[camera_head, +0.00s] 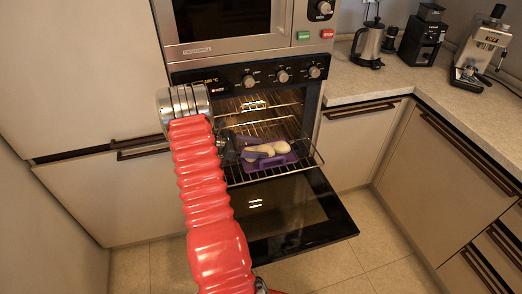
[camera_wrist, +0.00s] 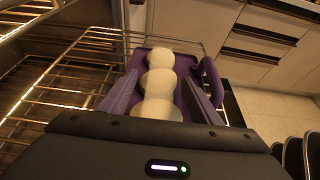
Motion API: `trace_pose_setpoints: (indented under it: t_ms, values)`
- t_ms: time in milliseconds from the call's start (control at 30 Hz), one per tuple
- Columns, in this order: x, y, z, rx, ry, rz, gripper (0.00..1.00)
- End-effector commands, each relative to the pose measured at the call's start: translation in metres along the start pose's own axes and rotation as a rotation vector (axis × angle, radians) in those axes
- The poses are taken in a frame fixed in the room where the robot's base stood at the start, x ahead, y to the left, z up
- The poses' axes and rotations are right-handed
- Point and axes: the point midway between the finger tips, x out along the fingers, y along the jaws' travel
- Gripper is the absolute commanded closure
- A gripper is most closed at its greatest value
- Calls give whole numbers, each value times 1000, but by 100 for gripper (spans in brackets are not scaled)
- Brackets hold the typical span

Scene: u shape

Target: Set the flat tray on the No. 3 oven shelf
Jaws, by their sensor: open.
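The flat purple tray (camera_head: 272,163) carries several pale round pieces (camera_head: 280,147) and appears to rest on a pulled-out wire shelf (camera_head: 308,160) at the oven mouth. In the wrist view, the tray's raised handle (camera_wrist: 212,82) is at its right side and the pale pieces (camera_wrist: 160,82) lie in a row. My gripper (camera_wrist: 163,78) is open, with its two fingers over the tray on either side of the pieces. In the head view, my gripper (camera_head: 262,148) reaches in from the left. No shelf number is readable, and my gripper hides the tray's near part.
The oven door (camera_head: 280,215) hangs open below the shelf. More wire racks (camera_head: 262,112) show inside the lit oven. A microwave (camera_head: 235,25) is above. The counter (camera_head: 390,80) at right holds a kettle (camera_head: 370,42) and coffee machines (camera_head: 482,50). Floor at lower right is clear.

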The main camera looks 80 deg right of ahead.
Motion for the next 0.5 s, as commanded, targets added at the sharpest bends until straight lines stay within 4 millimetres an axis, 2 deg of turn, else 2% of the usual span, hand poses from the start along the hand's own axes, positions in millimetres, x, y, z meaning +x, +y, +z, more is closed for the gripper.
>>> trace_pose_setpoints:
  t_ms: [500]
  values:
    - [-87,0,-1,-1,0,3,42]
